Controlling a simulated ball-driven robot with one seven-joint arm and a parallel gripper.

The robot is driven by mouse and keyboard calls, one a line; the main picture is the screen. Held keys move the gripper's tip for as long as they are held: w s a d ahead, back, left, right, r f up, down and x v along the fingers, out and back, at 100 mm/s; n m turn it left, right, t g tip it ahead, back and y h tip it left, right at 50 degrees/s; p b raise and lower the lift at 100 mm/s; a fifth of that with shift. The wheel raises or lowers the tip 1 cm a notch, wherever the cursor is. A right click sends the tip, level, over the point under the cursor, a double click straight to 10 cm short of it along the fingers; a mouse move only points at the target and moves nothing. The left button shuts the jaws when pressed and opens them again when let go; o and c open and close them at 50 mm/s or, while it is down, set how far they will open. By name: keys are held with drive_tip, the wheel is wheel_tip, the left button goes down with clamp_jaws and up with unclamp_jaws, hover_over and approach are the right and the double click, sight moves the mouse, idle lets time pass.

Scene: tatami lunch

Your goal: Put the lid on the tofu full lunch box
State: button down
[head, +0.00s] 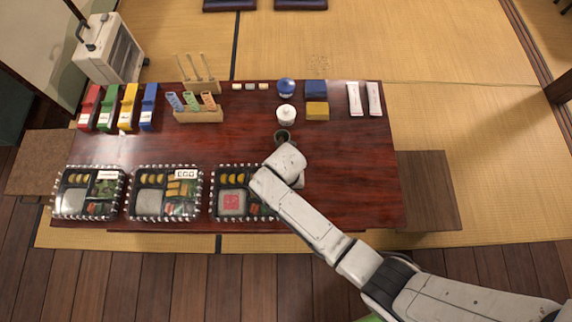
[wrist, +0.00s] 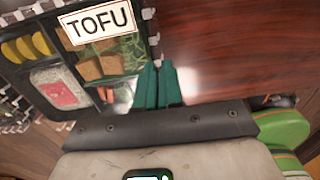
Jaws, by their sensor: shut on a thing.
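The tofu lunch box (head: 215,205) stands at the table's front, rightmost of a row of similar boxes. My arm hides its right part. In the wrist view the TOFU label (wrist: 97,24) lies over the box's upper right, above brown tofu pieces and greens. Yellow slices and white rice with a red square show to the left. My gripper (wrist: 158,72) has its green fingers close together at the box's right edge. It appears shut on the clear lid, whose outline is hard to make out. I cannot tell how the lid sits on the rim.
Colored holders, a wooden rack (head: 198,116), a white jar (head: 286,115) and a dark cup (head: 284,137) stand behind. The table's right side (head: 355,180) is clear.

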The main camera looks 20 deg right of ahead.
idle(0.3)
drive_tip(key=c, duration=0.6)
unclamp_jaws()
drive_tip(key=shift+c, duration=0.2)
wheel_tip(320, 180, up, 8)
drive_tip(key=p, duration=0.8)
idle(0.5)
drive_tip(key=shift+c, duration=0.4)
